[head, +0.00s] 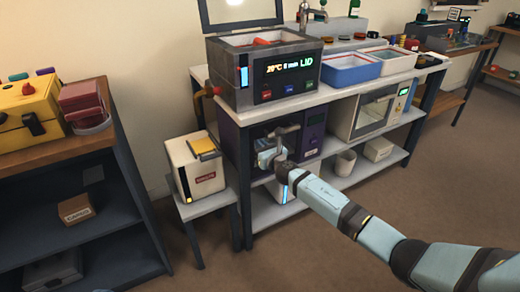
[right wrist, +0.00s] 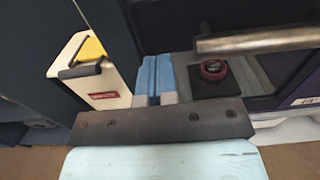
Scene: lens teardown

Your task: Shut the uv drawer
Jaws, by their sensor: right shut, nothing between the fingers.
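The purple UV unit (head: 313,120) sits on the shelf under the white bench. A silver bar handle shows at its front, and large in the right wrist view (right wrist: 260,41). Beside the bar there, a grey surface (right wrist: 262,85) carries a black square pad with a red-ringed round part (right wrist: 213,68). I cannot tell how far the drawer stands out. My right gripper (head: 266,157) is in front of the unit's left part. Its blue fingers (right wrist: 155,77) are together and empty, left of the pad, with no clear grip on the handle. My left gripper is out of view.
A white box with a yellow lid (head: 198,166) stands on a low stand left of the bench. The floor in front (head: 300,255) is clear.

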